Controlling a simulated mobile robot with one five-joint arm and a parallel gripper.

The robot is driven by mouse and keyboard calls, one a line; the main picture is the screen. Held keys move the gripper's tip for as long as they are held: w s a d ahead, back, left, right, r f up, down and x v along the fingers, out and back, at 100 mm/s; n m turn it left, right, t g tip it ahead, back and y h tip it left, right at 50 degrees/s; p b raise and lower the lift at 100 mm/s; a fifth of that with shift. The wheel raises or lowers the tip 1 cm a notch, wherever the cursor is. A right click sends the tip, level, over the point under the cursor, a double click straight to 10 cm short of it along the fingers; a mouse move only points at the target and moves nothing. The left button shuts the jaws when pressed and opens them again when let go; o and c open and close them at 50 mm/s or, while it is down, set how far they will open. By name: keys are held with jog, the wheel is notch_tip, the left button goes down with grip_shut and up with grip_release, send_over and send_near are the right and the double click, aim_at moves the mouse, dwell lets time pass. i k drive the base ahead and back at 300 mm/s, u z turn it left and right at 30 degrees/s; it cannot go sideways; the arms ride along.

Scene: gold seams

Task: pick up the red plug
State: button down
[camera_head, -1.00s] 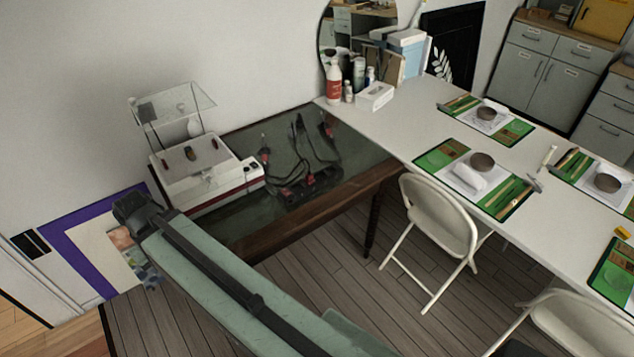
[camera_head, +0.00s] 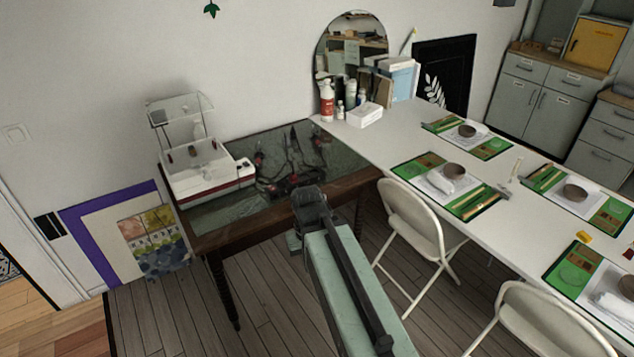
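Several red plugs with black cords lie on the dark glass-topped table; one red plug (camera_head: 259,158) shows at the left of the tangle, and more red shows near the table's front edge. I cannot tell which one is the task's plug. My arm reaches up from the bottom of the head view. Its dark end, my gripper (camera_head: 308,200), is in front of the table's front edge and hides part of the table. The fingers are too dark and small to tell open from shut. I see nothing held.
A white machine (camera_head: 205,172) with a clear lid stands at the table's left end. A white worktable (camera_head: 385,140) with green mats, bowls and tools runs to the right. A folding chair (camera_head: 412,225) stands right of my arm. A white box (camera_head: 362,115) and bottles stand behind.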

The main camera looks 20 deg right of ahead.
aim_at(293, 178)
jog(key=u, duration=0.3)
jog(key=i, duration=1.7)
jog(key=u, duration=0.7)
jog(key=k, duration=1.25)
jog(key=z, duration=0.85)
jog(key=i, duration=1)
jog(key=z, duration=0.1)
